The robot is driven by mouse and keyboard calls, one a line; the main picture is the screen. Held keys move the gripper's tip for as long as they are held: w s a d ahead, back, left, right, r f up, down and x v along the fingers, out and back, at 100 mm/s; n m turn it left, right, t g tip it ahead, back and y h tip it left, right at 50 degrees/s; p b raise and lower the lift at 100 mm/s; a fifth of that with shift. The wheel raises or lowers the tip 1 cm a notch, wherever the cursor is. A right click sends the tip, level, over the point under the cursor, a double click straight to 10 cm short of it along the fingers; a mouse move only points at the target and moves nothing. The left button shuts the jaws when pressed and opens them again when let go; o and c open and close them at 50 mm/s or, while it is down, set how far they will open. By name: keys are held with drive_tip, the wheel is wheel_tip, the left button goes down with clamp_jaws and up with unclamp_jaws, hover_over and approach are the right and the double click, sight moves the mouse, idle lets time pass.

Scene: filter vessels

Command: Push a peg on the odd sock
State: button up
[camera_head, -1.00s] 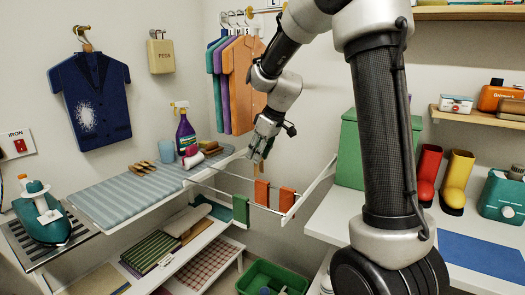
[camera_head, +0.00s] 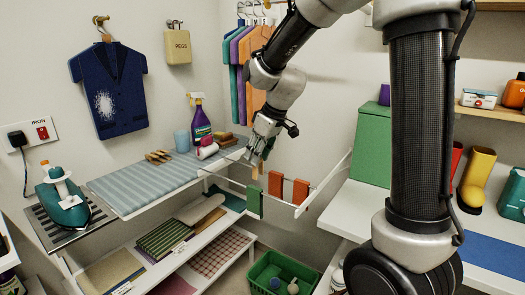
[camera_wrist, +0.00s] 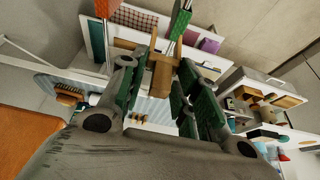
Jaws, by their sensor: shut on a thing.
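A green sock (camera_head: 254,201), a red-orange sock (camera_head: 275,184) and an orange sock (camera_head: 300,191) hang from the rails of a drying rack (camera_head: 228,183). My gripper (camera_head: 259,158) is above the rack, just over and behind the green sock, pointing down. It is shut on a wooden peg (camera_head: 255,171), whose lower end points toward the rails. In the wrist view the peg (camera_wrist: 161,75) shows between the green finger pads, with the green sock (camera_wrist: 180,20) beyond it. I cannot tell whether the peg touches the sock or rail.
A striped ironing board (camera_head: 145,185) with several pegs (camera_head: 158,156), a purple bottle (camera_head: 200,120) and a blue cup (camera_head: 182,141) is at left. A green basket (camera_head: 262,266) stands below the rack. A tall green box (camera_head: 373,143) stands right of the rack.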

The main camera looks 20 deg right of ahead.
sight(254, 177)
drive_tip(key=shift+s+a, duration=0.5)
drive_tip(key=shift+a, duration=0.2)
drive_tip(key=shift+s+a+f, duration=0.1)
drive_tip(key=shift+f, duration=3.6)
drive_tip(key=o, duration=0.8)
drive_tip(key=shift+c, duration=0.2)
